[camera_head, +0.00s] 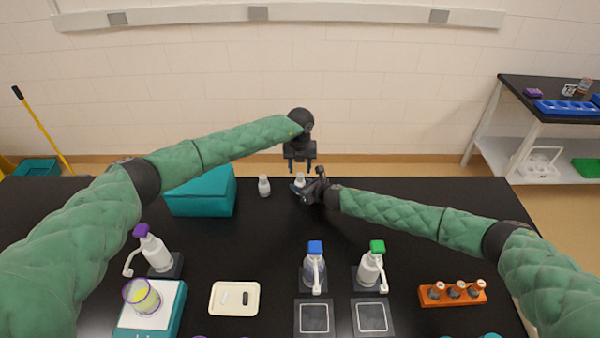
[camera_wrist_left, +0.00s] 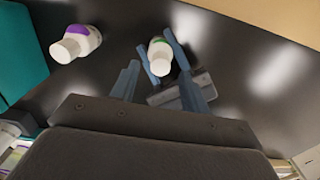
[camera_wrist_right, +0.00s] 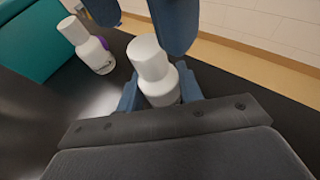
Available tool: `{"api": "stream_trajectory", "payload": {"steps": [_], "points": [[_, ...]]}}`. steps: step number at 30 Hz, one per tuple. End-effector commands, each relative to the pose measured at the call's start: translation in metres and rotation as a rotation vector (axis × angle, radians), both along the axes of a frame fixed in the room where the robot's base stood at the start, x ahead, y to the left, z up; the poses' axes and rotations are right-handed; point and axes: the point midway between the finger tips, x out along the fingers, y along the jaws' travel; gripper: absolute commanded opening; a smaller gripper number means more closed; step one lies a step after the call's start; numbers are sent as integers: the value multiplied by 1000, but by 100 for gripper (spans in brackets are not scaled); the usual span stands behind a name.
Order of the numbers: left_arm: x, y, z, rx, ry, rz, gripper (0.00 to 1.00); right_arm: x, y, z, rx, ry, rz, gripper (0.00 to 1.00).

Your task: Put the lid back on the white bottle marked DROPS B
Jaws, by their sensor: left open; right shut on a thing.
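Two small white bottles stand at the table's back edge; no lettering is readable. One, with a green label patch (camera_wrist_left: 159,55), is between the fingers of my right gripper (camera_wrist_right: 160,100), which is shut on it. This bottle also shows in the head view (camera_head: 300,177) and the right wrist view (camera_wrist_right: 153,70), topped by a white cap-like part. The other bottle, with a purple label (camera_wrist_left: 77,42), stands apart to the left (camera_head: 264,186) and has a similar white top. My left gripper (camera_head: 300,164) is open and empty above the held bottle. No loose lid is visible.
A teal box (camera_head: 201,192) stands left of the bottles. Nearer are pump bottles (camera_head: 157,253), a beaker (camera_head: 142,296) on a scale, a cream tray (camera_head: 234,313) and an orange vial rack (camera_head: 453,303). The middle of the black table is clear.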

Motion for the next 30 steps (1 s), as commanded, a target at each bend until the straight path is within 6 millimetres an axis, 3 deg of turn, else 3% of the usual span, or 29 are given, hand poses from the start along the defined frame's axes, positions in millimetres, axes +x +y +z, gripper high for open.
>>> {"api": "stream_trajectory", "payload": {"steps": [9, 10, 14, 24, 30], "points": [[0, 0, 9, 0, 1, -1, 46, 0, 0, 0, 0, 0, 0, 0], [0, 0, 9, 0, 1, -1, 48, 0, 0, 0, 0, 0, 0, 0], [0, 0, 8, 0, 1, -1, 71, 0, 0, 0, 0, 0, 0, 0], [0, 0, 11, 0, 0, -1, 71, 0, 0, 0, 0, 0, 0, 0], [0, -1, 35, -2, -1, -2, 71, 0, 0, 0, 0, 0, 0, 0]]}}
